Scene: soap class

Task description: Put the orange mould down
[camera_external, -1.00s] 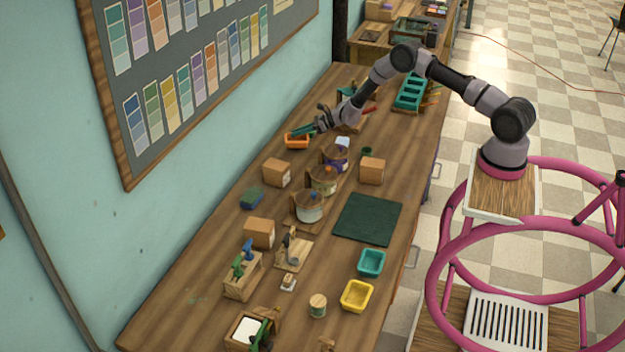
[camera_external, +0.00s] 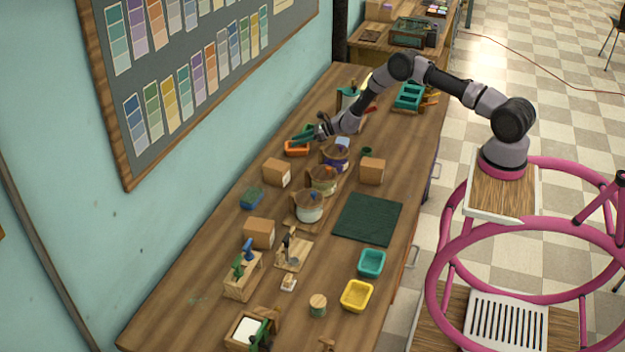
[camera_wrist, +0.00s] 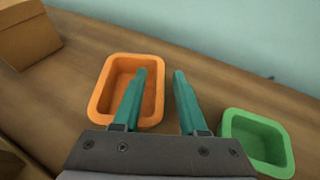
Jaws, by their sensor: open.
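The orange mould (camera_external: 296,150) rests upright on the workbench near the wall, empty. In the wrist view the orange mould (camera_wrist: 99,90) lies left of centre. My gripper (camera_external: 299,137) is just over it. I cannot tell whether a finger touches the mould.
A green mould (camera_wrist: 258,140) stands right of the fingers in the wrist view. A cardboard box (camera_external: 277,172) and a row of lidded pots (camera_external: 323,180) stand nearby. The wall is close behind. Teal (camera_external: 371,263) and yellow (camera_external: 356,296) moulds stand at the near end.

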